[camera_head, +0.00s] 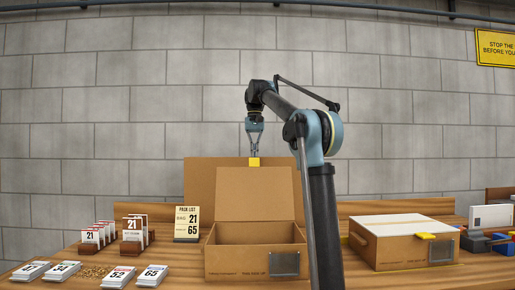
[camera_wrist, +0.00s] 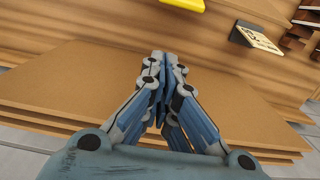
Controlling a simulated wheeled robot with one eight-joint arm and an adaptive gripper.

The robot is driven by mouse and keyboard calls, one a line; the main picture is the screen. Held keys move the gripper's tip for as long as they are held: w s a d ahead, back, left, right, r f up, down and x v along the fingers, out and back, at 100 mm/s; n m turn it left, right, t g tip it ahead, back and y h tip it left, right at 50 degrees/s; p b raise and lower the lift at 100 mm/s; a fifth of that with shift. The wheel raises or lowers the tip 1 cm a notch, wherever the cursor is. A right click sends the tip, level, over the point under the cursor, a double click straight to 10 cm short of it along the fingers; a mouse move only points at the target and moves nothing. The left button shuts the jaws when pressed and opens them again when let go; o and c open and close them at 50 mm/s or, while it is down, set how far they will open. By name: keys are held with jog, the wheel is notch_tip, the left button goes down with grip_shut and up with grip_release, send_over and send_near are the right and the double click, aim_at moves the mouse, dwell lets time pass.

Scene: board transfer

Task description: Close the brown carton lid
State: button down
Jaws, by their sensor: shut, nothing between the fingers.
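The brown carton (camera_head: 225,262) stands open on the table, with a grey label on its front. Its lid (camera_head: 255,192) stands raised at the back, with a yellow tab (camera_head: 254,162) on its top edge. My gripper (camera_head: 254,154) points down at the tab, its fingers together and empty. In the wrist view, my gripper (camera_wrist: 163,62) is shut, and a yellow piece (camera_wrist: 185,4), likely the tab, lies apart from the fingertips at the top edge. I cannot tell the exact depth between fingers and lid.
A brown board (camera_head: 200,178) stands behind the lid. A second, closed carton (camera_head: 385,250) with a pale top is at right. A pack list sign (camera_head: 187,222), card racks (camera_head: 133,232) and card stacks (camera_head: 118,277) are at left. Blue and red items (camera_head: 490,242) sit far right.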

jog(key=shift+s+f, duration=0.25)
jog(key=shift+s, duration=0.4)
jog(key=shift+s+f, duration=0.2)
jog(key=shift+s, duration=0.5)
jog(key=shift+s+f, duration=0.25)
jog(key=shift+s, duration=0.4)
